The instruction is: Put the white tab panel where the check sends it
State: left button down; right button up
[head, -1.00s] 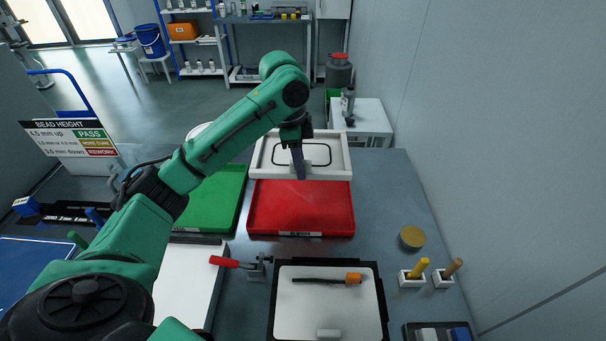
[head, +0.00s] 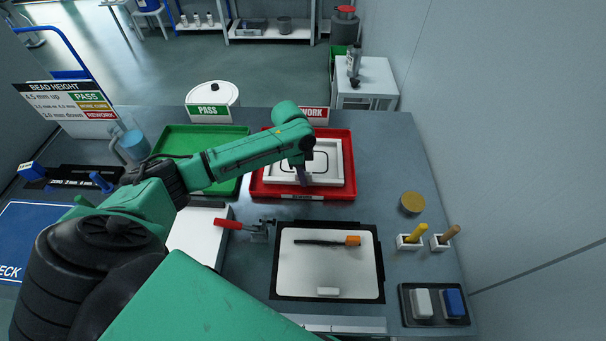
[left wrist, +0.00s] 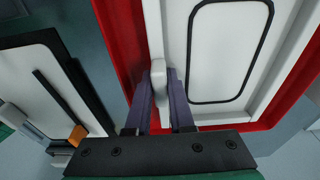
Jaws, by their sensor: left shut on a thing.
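The white tab panel (head: 337,165), with a black rounded bead loop, is within the walls of the red tray (head: 352,186). I cannot tell whether it rests fully on the tray floor. My left gripper (head: 302,176) is at the panel's near left side. In the left wrist view my left gripper (left wrist: 162,92) has its purple fingers shut on the tab of the white tab panel (left wrist: 232,50). A sign ending in "WORK" (head: 313,115) stands behind the red tray. The green tray (head: 170,142) is empty where visible, with a PASS sign (head: 208,112) behind. My right gripper is out of view.
A bead height board (head: 72,101) stands at left. A black-framed white plate (head: 310,272) holds an orange-ended black tool (head: 350,241). A red-handled clamp (head: 228,224) is beside it. Yellow and brown handles, a gold disc (head: 412,203) and a button box (head: 436,305) are at right.

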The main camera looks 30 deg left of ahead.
pick_arm(q)
jog(key=shift+w+f, duration=0.1)
jog(key=shift+f, duration=0.05)
jog(key=c, duration=0.8)
grip_release()
jog(key=r, duration=0.4)
jog(key=a+r, duration=0.1)
jog(key=r, duration=0.7)
jog(key=shift+s+a+b, duration=0.35)
jog(key=shift+s+b, duration=0.05)
jog(key=shift+f, duration=0.1)
